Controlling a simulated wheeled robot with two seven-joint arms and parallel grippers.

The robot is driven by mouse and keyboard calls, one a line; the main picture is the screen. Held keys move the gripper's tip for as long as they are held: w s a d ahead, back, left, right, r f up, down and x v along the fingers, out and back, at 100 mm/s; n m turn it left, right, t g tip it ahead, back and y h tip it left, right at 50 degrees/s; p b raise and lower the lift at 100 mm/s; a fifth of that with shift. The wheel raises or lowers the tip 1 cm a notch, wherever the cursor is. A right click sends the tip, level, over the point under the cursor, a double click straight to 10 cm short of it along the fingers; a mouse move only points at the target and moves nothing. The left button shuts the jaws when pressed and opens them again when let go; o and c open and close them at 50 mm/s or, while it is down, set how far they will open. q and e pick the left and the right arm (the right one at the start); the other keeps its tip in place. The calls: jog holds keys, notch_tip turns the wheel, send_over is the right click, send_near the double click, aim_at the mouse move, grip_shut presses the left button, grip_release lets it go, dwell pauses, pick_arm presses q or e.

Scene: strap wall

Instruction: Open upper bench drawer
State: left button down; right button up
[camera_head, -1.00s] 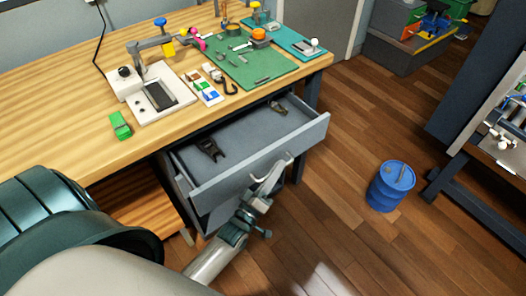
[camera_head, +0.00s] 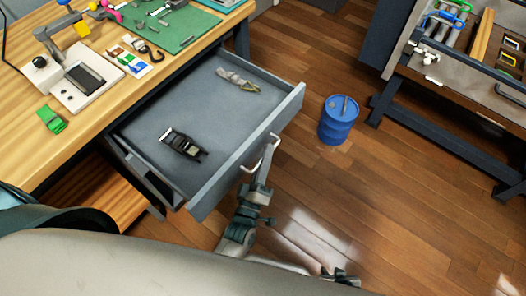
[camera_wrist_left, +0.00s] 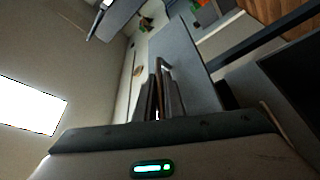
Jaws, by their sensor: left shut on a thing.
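The upper bench drawer (camera_head: 205,110) is pulled well out from under the bench, and its grey inside shows. A dark buckle (camera_head: 182,145) and a strap-like piece with a metal end (camera_head: 238,80) lie in it. My left gripper (camera_head: 262,172) is shut on the drawer's pale bar handle (camera_head: 275,148) at the drawer front. In the left wrist view the fingers (camera_wrist_left: 160,98) close around the handle (camera_wrist_left: 163,66), in front of the grey drawer front. My right gripper (camera_head: 342,276) is low in the head view, apart from the drawer; its jaws are too small to read.
The wooden bench (camera_head: 85,125) holds a white device (camera_head: 80,82), a green block (camera_head: 51,120) and a green mat (camera_head: 170,22). A blue barrel (camera_head: 338,120) stands on the floor to the right. A rack (camera_head: 450,75) is at the upper right. Floor between is clear.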

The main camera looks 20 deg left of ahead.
pick_arm(q)
jog(key=shift+f, duration=0.1)
pick_arm(e)
jog(key=shift+a, duration=0.1)
pick_arm(q)
jog(key=c, duration=2.1)
grip_release()
jog(key=shift+s, duration=0.15)
